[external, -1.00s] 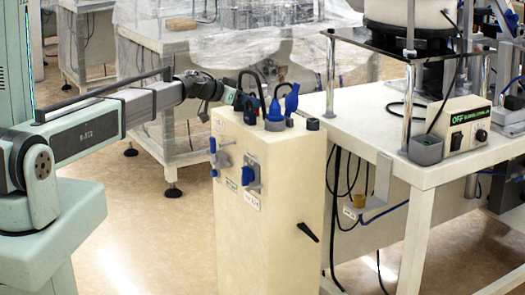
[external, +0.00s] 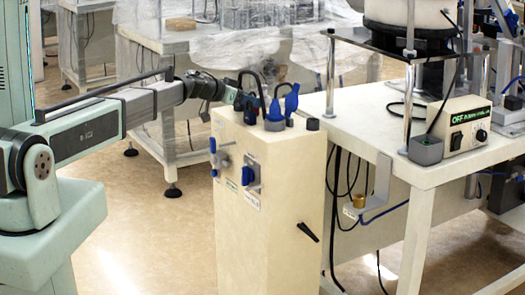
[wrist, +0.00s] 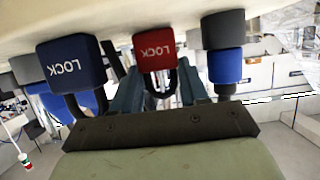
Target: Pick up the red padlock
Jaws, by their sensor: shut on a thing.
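The red padlock (wrist: 154,49), marked LOCK, is near the top centre of the wrist view, with its dark shackle toward my gripper (wrist: 158,88). My gripper's teal fingers are on both sides of the shackle and shut on it. The padlock's body is close to the pale cabinet top; whether it touches is unclear. In the external view my gripper (external: 238,101) is above the cabinet's left top edge. I cannot make out the red padlock there; it is hidden behind other things.
A dark blue padlock (wrist: 72,65) is left of the red one in the wrist view, and a grey-and-blue cylinder (wrist: 224,65) is close on the right. They crowd the pale cabinet (external: 280,200). A white table (external: 430,172) with equipment stands to the right.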

